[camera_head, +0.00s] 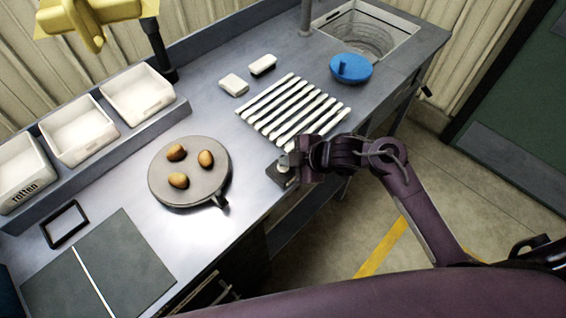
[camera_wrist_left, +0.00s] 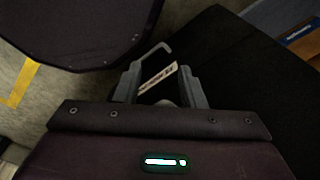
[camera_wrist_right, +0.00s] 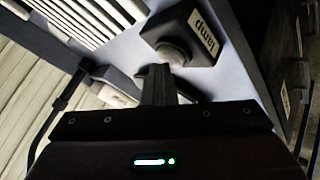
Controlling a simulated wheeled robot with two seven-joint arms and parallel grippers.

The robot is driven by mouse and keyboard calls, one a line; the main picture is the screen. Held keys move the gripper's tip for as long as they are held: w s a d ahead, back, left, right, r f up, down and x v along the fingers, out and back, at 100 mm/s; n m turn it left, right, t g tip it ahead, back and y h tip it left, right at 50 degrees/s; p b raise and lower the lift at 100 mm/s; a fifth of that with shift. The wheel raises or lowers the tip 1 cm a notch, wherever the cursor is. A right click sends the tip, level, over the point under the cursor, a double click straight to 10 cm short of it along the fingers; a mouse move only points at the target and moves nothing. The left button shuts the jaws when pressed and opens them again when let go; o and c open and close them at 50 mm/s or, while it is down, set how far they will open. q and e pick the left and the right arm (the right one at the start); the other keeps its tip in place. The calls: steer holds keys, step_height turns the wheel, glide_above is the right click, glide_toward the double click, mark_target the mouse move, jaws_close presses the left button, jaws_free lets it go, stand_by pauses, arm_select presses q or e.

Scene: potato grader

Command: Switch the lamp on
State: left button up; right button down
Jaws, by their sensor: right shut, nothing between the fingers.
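The lamp switch is a dark box with a round grey dome button and a "lamp" label; it shows in the right wrist view (camera_wrist_right: 196,38) and at the bench's front edge in the head view (camera_head: 280,175). My right gripper (camera_head: 293,160) is shut and empty right at the box. In the right wrist view its fingertips (camera_wrist_right: 157,70) are close to the dome; whether they touch it I cannot tell. A yellow lamp (camera_head: 92,18) hangs at the top left; I cannot tell whether it is lit. My left gripper (camera_wrist_left: 160,68) is open, below the bench near a labelled front with a handle.
A round grey scale-like plate (camera_head: 190,193) holds 3 potatoes left of the switch. A white slatted rack (camera_head: 292,108) lies behind the switch. Open bench lies between plate and rack.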

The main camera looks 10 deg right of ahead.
steer(key=shift+r+p, duration=0.25)
steer(key=shift+p, duration=0.25)
step_height(320, 180, up, 6)
steer(key=p, duration=0.6)
steer(key=shift+r, duration=0.15)
